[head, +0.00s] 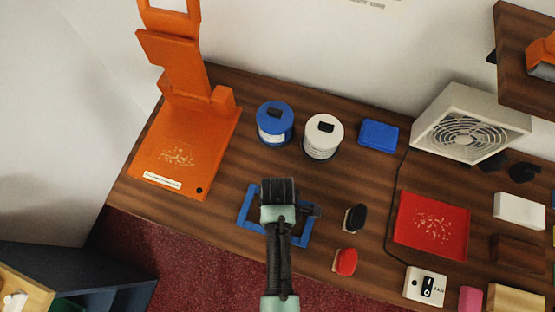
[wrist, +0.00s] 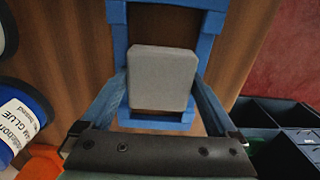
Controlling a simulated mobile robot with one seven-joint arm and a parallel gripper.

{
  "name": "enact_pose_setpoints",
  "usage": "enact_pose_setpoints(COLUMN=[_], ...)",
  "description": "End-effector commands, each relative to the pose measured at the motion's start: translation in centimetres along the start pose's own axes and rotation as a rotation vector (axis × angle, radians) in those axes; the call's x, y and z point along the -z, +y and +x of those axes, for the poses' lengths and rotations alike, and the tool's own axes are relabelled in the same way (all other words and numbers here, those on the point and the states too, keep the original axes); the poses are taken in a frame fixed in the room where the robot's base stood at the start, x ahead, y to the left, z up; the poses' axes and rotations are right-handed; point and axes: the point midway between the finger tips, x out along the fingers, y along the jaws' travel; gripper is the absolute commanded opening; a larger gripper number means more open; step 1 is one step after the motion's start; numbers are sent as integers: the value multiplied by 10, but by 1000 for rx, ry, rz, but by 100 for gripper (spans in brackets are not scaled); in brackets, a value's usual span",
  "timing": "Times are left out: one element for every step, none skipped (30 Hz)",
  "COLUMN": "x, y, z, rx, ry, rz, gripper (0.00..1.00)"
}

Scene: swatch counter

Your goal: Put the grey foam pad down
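The grey foam pad (wrist: 162,78) is a pale block with rounded corners, between my gripper's two fingers (wrist: 161,85) in the wrist view. The fingers meet its left and right sides, so my gripper is shut on it. Behind the pad is a blue rectangular frame (wrist: 118,35), and the pad covers part of its opening. In the head view my gripper (head: 279,185) is over the blue frame (head: 245,208), which lies near the counter's front edge. The pad is hidden there by my gripper and arm. I cannot tell the gap between pad and counter.
An orange stand (head: 175,150) is at left. A blue tub (head: 274,123) and a white tub (head: 323,137) stand behind the frame. A black-handled stamp (head: 355,217) and a red one (head: 346,262) are to its right, before a red tray (head: 432,222). Wood between is bare.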

Motion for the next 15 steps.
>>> enact_pose_setpoints(x=[0,0,0,0,0,0,0,0,0,0,0,0,0,0,0], y=[0,0,0,0,0,0,0,0,0,0,0,0,1,1,1], z=[0,0,0,0,0,0,-1,-2,-4,-6,-7,-11,-15,-20,-26], rx=[0,0,0,0,0,0,0,0,-1,-1,-1,-1,-2,-2,-3], ry=[0,0,0,0,0,0,0,0,0,0,0,0,1,1,1], rz=[0,0,0,0,0,0,0,0,0,0,0,0,0,0,0], gripper=[100,100,100,100,100,100,100,100,100,100,100,100,100,100,100])
